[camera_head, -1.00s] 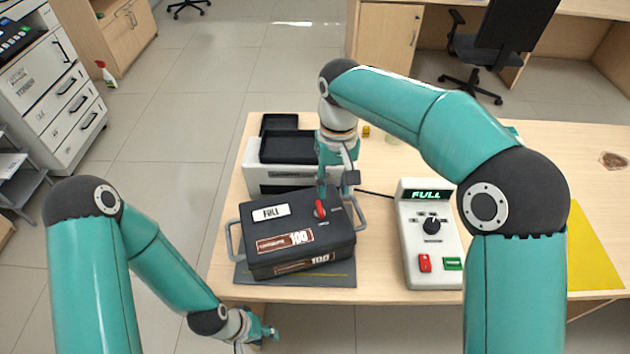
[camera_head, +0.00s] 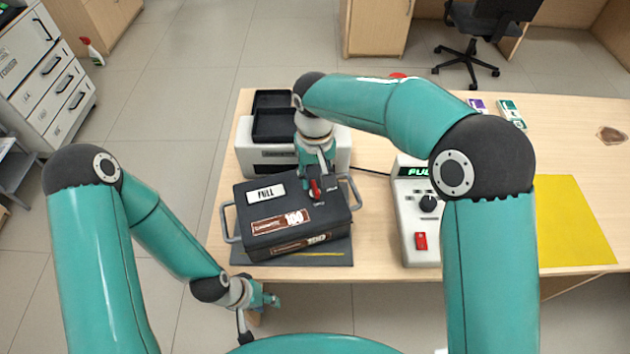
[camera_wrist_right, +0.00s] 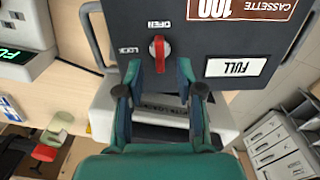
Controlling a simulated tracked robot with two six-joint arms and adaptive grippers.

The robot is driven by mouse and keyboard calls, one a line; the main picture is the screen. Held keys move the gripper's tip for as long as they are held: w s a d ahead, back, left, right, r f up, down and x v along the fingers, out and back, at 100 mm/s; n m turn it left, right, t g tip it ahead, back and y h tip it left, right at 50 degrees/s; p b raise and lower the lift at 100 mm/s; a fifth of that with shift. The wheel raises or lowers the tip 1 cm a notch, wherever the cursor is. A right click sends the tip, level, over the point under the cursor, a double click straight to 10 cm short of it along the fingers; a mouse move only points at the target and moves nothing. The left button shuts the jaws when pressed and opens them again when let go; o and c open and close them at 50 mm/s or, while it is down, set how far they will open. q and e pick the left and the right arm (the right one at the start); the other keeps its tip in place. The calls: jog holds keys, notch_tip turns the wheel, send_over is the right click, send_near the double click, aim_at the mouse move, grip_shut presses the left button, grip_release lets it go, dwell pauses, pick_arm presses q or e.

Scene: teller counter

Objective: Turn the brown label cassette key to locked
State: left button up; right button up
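The dark cassette (camera_head: 262,200) with a brown label (camera_head: 281,222) and a white FULL label lies on a dark mat (camera_head: 338,253) at the counter's front. Its red key (camera_head: 315,188) is on the top, near the right end; in the right wrist view the key (camera_wrist_right: 159,48) lines up with the OPEN mark, with LOCK off to its left. My right gripper (camera_head: 317,178) is over the key. In the wrist view its open fingertips (camera_wrist_right: 160,73) stand either side of the key, with gaps. My left gripper (camera_head: 268,300) hangs in front of the counter edge, its opening unclear.
A white machine with black trays (camera_head: 252,157) stands behind the cassette. The cassette has grey side handles (camera_head: 229,222). A yellow mat (camera_head: 572,220) lies farther right.

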aim_at(315, 187)
jog(key=shift+f, duration=1.6)
grip_shut()
